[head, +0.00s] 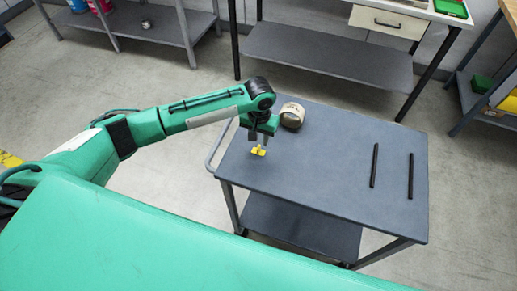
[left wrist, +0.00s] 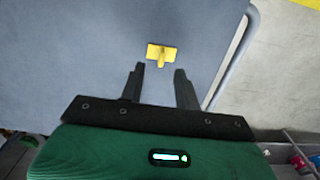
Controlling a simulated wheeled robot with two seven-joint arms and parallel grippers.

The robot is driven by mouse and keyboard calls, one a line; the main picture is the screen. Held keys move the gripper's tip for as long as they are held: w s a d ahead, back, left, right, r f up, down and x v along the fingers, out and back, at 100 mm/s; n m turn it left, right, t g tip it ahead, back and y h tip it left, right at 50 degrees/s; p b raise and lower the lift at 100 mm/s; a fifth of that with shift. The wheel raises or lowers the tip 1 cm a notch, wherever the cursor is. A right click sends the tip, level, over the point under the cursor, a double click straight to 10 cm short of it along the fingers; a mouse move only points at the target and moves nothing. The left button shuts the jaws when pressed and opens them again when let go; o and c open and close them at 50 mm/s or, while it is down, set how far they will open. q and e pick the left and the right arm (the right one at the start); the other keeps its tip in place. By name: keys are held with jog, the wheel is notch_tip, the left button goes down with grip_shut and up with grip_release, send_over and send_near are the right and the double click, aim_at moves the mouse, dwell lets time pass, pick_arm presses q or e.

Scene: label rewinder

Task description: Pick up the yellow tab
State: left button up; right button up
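The yellow tab (head: 258,151) lies on the grey cart top near its left edge, just below my left gripper (head: 260,138) in the head view. In the left wrist view the tab (left wrist: 161,53) is a flat yellow piece with a raised stem. It sits just beyond the fingertips, roughly in line with the gap between them. My left gripper (left wrist: 158,68) is open and empty, its two dark fingers apart. I cannot tell whether the fingertips touch the cart. My right gripper is not in either view.
A cream roll (head: 292,115) stands on the cart top (head: 315,160) close behind my left gripper. Two black bars (head: 374,165) (head: 410,176) lie on the right part of the cart. The middle is clear. A handle rail (head: 211,157) runs along the cart's left end.

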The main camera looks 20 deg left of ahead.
aim_at(258, 149)
pick_arm(q)
notch_tip(258, 149, down, 4)
jog(key=shift+a+f+p, duration=0.15)
jog(key=shift+f+p, duration=0.05)
jog(key=shift+p, duration=0.6)
jog(key=shift+f, duration=0.4)
grip_shut()
